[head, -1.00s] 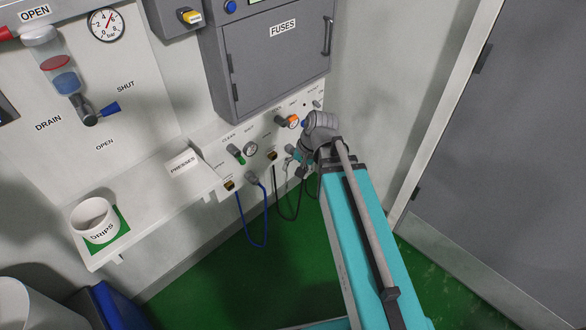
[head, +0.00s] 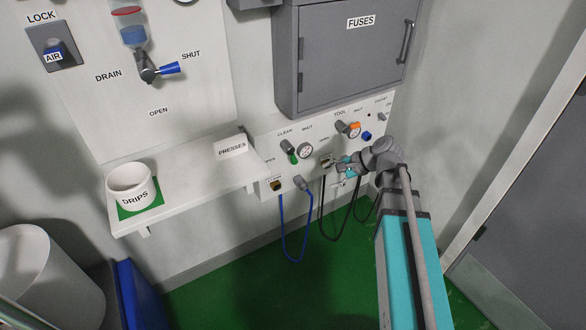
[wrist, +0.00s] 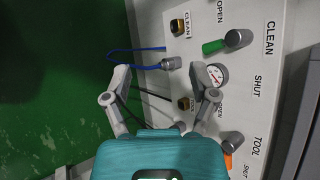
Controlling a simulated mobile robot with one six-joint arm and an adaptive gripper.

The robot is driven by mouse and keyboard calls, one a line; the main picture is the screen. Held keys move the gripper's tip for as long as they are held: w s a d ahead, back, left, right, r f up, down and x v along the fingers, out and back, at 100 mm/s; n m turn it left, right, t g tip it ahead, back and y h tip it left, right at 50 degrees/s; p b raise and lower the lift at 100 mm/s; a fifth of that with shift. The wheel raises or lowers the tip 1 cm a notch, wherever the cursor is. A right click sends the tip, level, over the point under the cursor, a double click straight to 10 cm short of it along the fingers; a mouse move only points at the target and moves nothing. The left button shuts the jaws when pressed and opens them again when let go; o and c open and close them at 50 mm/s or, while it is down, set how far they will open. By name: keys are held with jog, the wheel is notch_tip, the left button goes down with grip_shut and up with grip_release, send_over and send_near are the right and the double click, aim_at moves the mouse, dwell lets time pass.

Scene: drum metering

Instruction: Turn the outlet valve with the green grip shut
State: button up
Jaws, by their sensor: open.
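The outlet valve with the green grip (head: 292,157) is on the low white panel under the CLEAN label. Its grip hangs downward from a grey hub (head: 287,146), with SHUT to the upper right and OPEN to the lower left. In the wrist view the green grip (wrist: 213,47) points left, beyond the fingertip on the right. My gripper (head: 346,166) is in front of the panel, right of and slightly below the green grip, apart from it. In the wrist view my gripper (wrist: 167,78) has its fingers spread, with nothing held.
A valve with an orange grip (head: 353,130) sits under TOOL, close to my gripper. A pressure gauge (head: 305,150) lies between the valves. A blue hose (head: 283,230) and black hoses hang below the panel. The shelf (head: 187,183) with the DRIPS cup (head: 130,180) projects at left.

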aim_at(293, 157)
jog(key=w+f+m+t+y+b, duration=0.4)
jog(key=w+f+m+y+b, duration=0.3)
jog(key=b, duration=1.1)
jog(key=shift+w+d+f+m, duration=0.15)
jog(key=shift+w+d+m, duration=0.15)
jog(key=shift+w+m, duration=1.25)
jog(key=shift+w+a, duration=0.15)
jog(key=shift+r+x, duration=0.1)
jog(key=shift+x, duration=3.3)
jog(key=shift+r+x, duration=0.15)
jog(key=shift+x, duration=3.2)
grip_shut()
